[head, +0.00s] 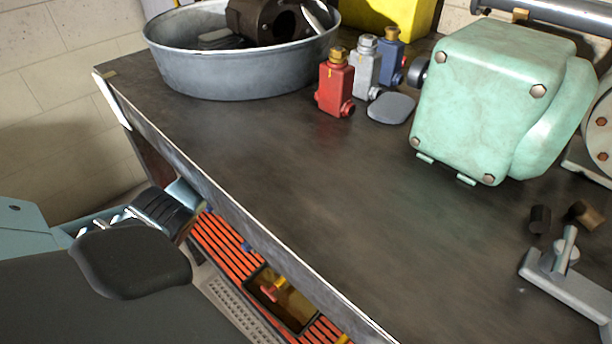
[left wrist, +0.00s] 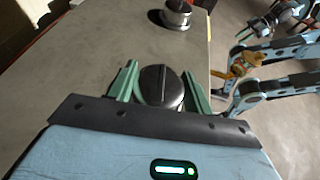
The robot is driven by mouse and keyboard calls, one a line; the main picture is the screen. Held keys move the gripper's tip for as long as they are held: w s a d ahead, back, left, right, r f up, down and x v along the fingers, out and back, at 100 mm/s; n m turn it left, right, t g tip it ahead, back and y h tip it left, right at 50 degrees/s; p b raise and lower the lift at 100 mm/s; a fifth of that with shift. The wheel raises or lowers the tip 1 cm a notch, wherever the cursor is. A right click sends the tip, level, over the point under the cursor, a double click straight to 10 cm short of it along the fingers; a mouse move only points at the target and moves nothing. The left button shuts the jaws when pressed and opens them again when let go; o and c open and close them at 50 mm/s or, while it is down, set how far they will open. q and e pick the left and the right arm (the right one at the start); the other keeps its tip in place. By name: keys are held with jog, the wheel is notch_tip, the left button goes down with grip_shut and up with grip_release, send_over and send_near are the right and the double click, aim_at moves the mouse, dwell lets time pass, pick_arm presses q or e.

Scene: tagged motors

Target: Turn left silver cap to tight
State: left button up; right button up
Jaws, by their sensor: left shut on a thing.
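In the left wrist view, a round dark-grey metallic cap (left wrist: 161,88) with a line across its top sits between the two green fingers of my left gripper (left wrist: 160,72). The gripper is shut on it, one finger at each side. A second round cap, silver with a dark top (left wrist: 176,14), stands farther off on the same grey surface, clear of the fingers. In the head view my left arm comes in at the lower left beside the table edge; its fingertips and both caps are hidden there.
The dark table (head: 310,190) holds a metal basin (head: 230,72), red (head: 335,85), silver and blue small valve blocks, a grey disc (head: 391,108) and a large mint-green motor (head: 485,100). The table's middle is clear. A red slatted rack (head: 228,245) lies below its edge.

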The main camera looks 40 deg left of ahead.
pick_arm(q)
jog(key=shift+s+f, duration=0.1)
jog(key=shift+f, duration=0.05)
jog(key=o, duration=1)
jog(key=shift+c, duration=0.2)
